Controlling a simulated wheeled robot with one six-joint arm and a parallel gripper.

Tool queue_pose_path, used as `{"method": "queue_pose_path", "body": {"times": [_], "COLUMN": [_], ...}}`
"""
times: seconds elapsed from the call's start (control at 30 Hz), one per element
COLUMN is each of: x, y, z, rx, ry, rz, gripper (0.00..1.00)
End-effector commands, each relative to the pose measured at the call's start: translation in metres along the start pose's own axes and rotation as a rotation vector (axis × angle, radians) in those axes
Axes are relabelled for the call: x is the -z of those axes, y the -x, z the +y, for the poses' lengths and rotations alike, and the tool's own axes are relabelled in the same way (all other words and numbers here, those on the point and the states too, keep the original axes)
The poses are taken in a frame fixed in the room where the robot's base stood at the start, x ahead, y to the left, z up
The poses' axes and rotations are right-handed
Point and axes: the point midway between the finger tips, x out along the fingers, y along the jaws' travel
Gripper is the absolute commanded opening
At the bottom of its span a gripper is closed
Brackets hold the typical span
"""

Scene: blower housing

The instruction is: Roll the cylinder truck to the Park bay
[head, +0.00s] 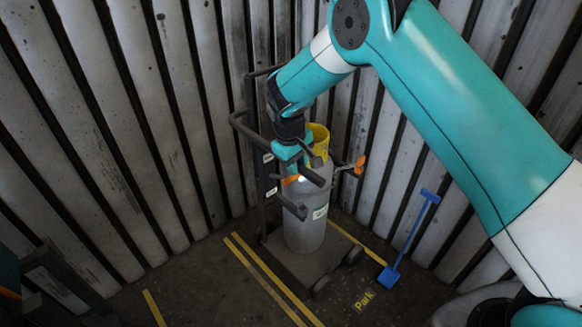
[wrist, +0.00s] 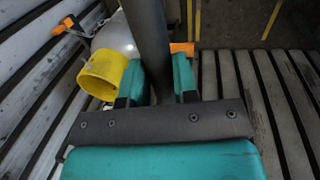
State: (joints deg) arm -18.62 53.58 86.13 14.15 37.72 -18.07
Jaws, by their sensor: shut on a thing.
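The cylinder truck has a dark upright frame with bar handles, a flat base plate (head: 290,262) and small wheels. A grey gas cylinder (head: 306,225) with a yellow collar (head: 318,138) stands upright on it; the collar also shows in the wrist view (wrist: 103,75). My gripper (head: 290,178) is at the truck's upper part. In the wrist view its teal fingers (wrist: 167,80) are shut on a dark truck bar (wrist: 148,35). The Park bay label (head: 364,299) is on the floor, in front and right of the base. The base appears between yellow floor lines (head: 275,280).
Ribbed metal walls (head: 120,110) close in behind and on both sides. A blue shovel (head: 410,235) leans at the right wall. An orange-ended lever (head: 357,165) sticks out right of the cylinder. A dark object (head: 55,280) is at lower left. Floor shows in front.

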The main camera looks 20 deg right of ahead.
Motion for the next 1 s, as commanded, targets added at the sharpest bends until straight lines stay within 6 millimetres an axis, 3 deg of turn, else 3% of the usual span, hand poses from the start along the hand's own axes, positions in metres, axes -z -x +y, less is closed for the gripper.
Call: {"method": "queue_pose_path", "body": {"times": [0.57, 0.6, 0.7, 1.0], "x": [0.001, 0.001, 0.001, 0.002], "y": [-0.001, -0.001, -0.001, 0.001], "z": [0.013, 0.013, 0.012, 0.008], "rx": [-0.004, -0.005, -0.004, -0.001], "ry": [-0.005, -0.006, -0.005, 0.002], "rz": [0.004, 0.005, 0.005, 0.004], "gripper": [0.00, 0.32, 0.52, 0.52]}}
